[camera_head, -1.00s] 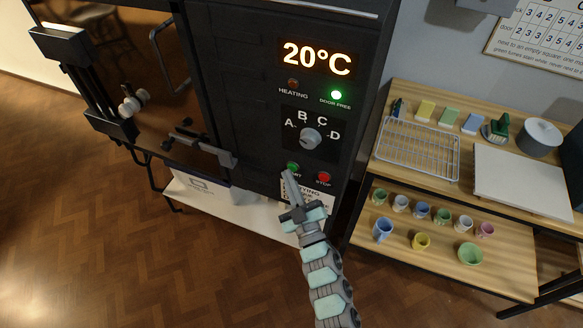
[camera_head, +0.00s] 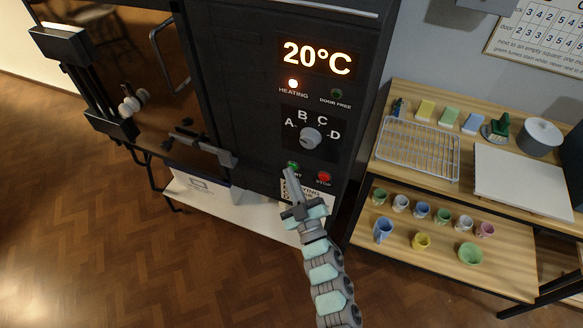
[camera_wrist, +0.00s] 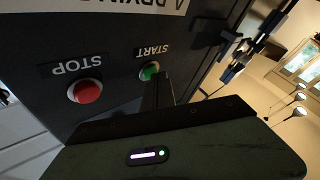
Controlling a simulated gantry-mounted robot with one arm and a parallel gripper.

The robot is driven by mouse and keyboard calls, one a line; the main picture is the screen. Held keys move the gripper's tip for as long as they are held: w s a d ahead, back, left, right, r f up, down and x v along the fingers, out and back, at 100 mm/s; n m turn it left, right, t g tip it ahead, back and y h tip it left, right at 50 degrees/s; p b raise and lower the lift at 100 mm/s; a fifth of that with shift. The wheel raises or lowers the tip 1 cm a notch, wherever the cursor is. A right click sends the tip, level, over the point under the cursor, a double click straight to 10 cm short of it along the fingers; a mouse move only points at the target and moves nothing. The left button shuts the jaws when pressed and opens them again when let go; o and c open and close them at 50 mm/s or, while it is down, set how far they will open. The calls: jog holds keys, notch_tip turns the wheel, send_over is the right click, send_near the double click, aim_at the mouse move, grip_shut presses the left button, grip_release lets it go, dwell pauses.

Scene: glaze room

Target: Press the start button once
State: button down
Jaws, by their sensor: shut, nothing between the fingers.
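The green start button (camera_head: 292,165) sits on the kiln's dark control panel, left of the red stop button (camera_head: 324,177). In the wrist view the start button (camera_wrist: 149,71) shows under its upside-down START label, with the stop button (camera_wrist: 86,91) to its left. My gripper (camera_head: 288,173) is shut and empty, its tip at the lower edge of the start button. In the wrist view my fingers (camera_wrist: 160,88) partly cover that button; I cannot tell whether they touch it. The HEATING lamp (camera_head: 293,83) is lit and the DOOR FREE lamp (camera_head: 336,93) is dark.
The display (camera_head: 317,58) reads 20°C above a selector knob (camera_head: 310,138) marked A to D. A wooden shelf unit (camera_head: 445,178) on the right holds a wire rack (camera_head: 418,148), a white board (camera_head: 522,180) and several small cups. The floor at left is open.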

dwell(0.3)
jog(key=shift+s+a, duration=0.35)
jog(key=shift+s, duration=0.4)
jog(key=shift+s+p, duration=0.1)
jog(key=shift+p, duration=0.2)
jog(key=shift+s+a+p, duration=0.1)
jog(key=shift+s+a, duration=0.25)
jog(key=shift+s, duration=0.35)
jog(key=shift+s+a+p, duration=0.15)
jog(key=shift+s+a, duration=0.25)
jog(key=shift+s, duration=0.35)
jog(key=shift+s+a+p, duration=0.1)
jog(key=shift+s+a, duration=0.25)
jog(key=shift+s, duration=0.35)
